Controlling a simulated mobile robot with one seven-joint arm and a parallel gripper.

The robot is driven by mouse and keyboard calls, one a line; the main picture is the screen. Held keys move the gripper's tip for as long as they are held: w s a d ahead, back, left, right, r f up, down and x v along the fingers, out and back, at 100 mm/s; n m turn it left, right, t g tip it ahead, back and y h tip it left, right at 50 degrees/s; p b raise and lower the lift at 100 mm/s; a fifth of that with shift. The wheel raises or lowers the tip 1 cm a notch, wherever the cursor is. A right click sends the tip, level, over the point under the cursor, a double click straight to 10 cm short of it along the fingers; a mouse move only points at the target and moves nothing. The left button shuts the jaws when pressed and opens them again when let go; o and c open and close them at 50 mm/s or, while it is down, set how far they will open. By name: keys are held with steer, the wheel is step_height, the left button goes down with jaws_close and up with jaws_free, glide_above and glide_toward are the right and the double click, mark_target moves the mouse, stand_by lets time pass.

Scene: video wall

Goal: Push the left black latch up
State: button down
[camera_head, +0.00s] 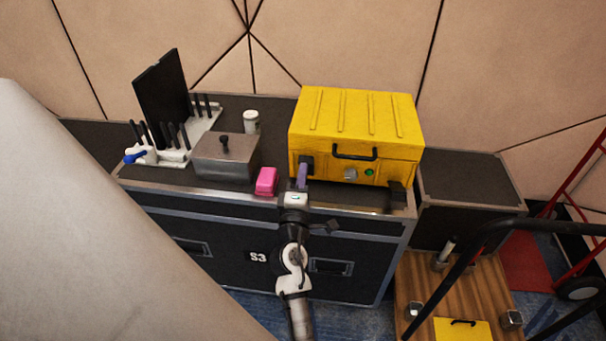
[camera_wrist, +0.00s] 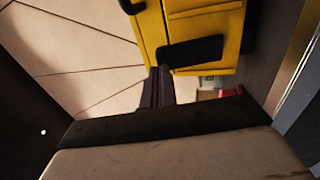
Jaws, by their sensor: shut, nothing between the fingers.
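The yellow case (camera_head: 355,115) stands closed on the black flight case, with a black handle (camera_head: 355,152) on its front. The left black latch (camera_head: 307,160) is at the front's left end, partly hidden behind my fingers. In the wrist view a black latch (camera_wrist: 190,52) lies across the yellow case (camera_wrist: 205,20), right beside my fingertips. My gripper (camera_head: 302,172) is shut and empty, its purple fingers pointing up in front of the left latch. The fingers (camera_wrist: 157,85) also show in the wrist view; contact with the latch cannot be told. A right black latch (camera_head: 397,192) juts out low.
A pink object (camera_head: 266,181) lies close left of my gripper. Beyond it are a metal box (camera_head: 227,157), a white cup (camera_head: 251,122) and a rack with black tools (camera_head: 175,150). A wooden cart (camera_head: 470,290) stands at the lower right.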

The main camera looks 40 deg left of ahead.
steer(key=shift+r, duration=0.15)
steer(key=shift+w+a+r+g+p, duration=0.3)
steer(key=shift+w+r+p, duration=0.2)
steer(key=shift+p, duration=0.9)
steer(key=shift+w+a+r+g+p, duration=0.25)
steer(key=shift+w+r+p, duration=0.15)
steer(key=shift+p, duration=1)
steer(key=shift+w, duration=0.1)
